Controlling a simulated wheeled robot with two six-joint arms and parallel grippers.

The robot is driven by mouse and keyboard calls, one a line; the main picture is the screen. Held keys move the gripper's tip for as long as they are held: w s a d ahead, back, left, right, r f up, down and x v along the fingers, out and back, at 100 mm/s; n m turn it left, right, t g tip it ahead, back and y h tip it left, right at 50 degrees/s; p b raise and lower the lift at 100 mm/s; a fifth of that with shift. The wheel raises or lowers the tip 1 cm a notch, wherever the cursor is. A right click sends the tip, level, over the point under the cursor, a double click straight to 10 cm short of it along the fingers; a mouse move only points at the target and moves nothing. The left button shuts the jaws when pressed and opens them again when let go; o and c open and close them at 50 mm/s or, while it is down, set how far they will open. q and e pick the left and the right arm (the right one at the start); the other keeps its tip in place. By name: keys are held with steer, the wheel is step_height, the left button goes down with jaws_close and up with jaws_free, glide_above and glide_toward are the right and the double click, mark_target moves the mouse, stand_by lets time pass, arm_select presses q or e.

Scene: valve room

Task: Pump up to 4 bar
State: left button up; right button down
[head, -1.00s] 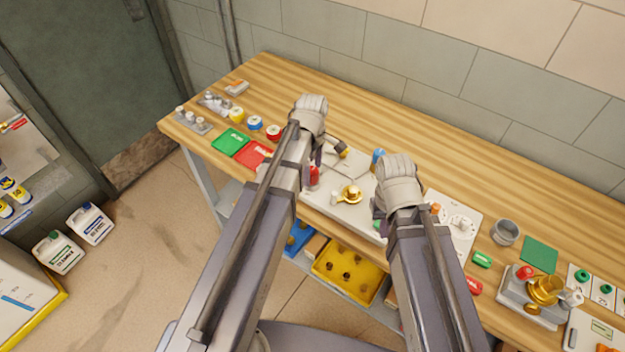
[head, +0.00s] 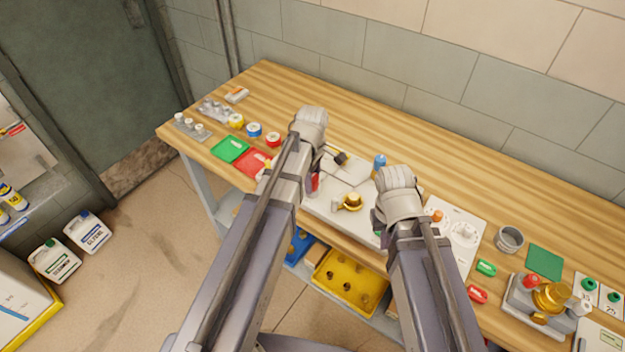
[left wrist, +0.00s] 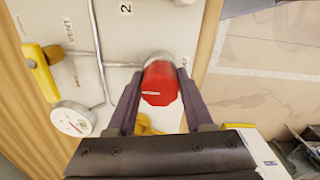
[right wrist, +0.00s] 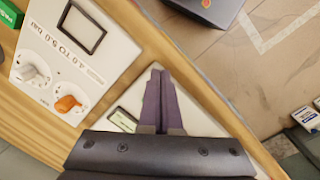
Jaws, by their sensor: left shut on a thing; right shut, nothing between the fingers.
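The red knob (left wrist: 160,84), marked with a pale line, sits on a grey collar at the edge of a pale panel (left wrist: 125,30). My left gripper (left wrist: 158,95) is shut on it, one finger on each side. A round white gauge (left wrist: 73,121) is on the same panel; its reading is too small to tell. A yellow lever (left wrist: 40,70) sits beside the word VENT. In the head view the red knob (head: 314,184) shows partly behind my left arm. My right gripper (right wrist: 157,98) is shut and empty, beside a white board (right wrist: 65,45) labelled 4.0 to 5.0 bar.
The white board carries an orange knob (right wrist: 67,103) and a white knob (right wrist: 30,76). A brass fitting (head: 350,202) stands between my arms. Right of them are a grey cup (head: 509,239) and a brass assembly (head: 550,296). The bench's back strip is clear.

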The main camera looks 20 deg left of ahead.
arm_select(q)
jaws_close()
steer(key=shift+m, duration=0.3)
steer(key=m, duration=0.4)
steer(key=shift+m, duration=0.4)
steer(key=m, duration=0.6)
steer(key=shift+a, duration=0.1)
steer(key=m, duration=0.6)
steer(key=shift+m, duration=0.4)
steer(key=m, duration=0.5)
steer(key=shift+m, duration=0.4)
